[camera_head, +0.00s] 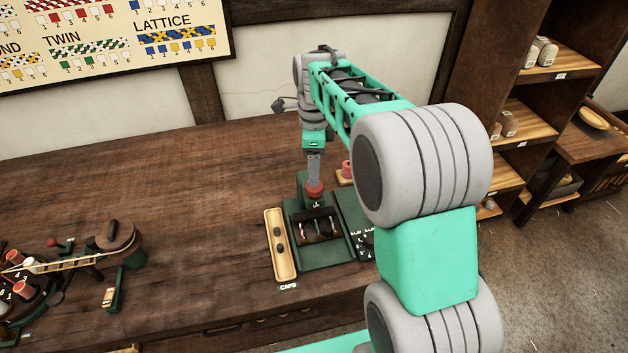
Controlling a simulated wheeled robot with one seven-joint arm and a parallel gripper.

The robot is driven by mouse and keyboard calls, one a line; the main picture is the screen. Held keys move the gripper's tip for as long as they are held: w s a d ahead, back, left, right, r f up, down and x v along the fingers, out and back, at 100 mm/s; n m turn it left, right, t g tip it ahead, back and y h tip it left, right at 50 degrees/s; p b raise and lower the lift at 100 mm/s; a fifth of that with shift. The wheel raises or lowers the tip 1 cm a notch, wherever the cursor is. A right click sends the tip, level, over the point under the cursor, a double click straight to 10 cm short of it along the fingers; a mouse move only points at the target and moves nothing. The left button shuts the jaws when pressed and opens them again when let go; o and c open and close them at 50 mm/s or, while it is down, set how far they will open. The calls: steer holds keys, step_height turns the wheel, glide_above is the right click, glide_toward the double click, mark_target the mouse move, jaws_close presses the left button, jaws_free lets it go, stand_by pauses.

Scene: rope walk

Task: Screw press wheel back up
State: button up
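The green press (326,252) stands on the wooden bench near its front edge. On its upright post is a round red part (315,189), which looks like the press wheel or its knob. My gripper (313,178) points straight down with its grey fingers at the top of this red part. The fingers seem to meet or touch it, but I cannot tell whether they close on it. Several thin strands with pale and red marks lie in the dark slots of the press bed. My arm hides part of the press's right side.
A wooden tray (269,232) labelled CAPS, with small dark pieces in it, lies left of the press. A dark green board (357,229) with white writing and a red spool (347,170) are to its right. Another rope device (70,262) stands far left. Bench between is clear.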

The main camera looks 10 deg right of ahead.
mark_target(314, 190)
step_height(314, 190, down, 6)
steer(key=shift+f+p, duration=0.25)
steer(key=shift+p, duration=0.25)
steer(key=shift+c, duration=0.4)
steer(key=c, duration=1.3)
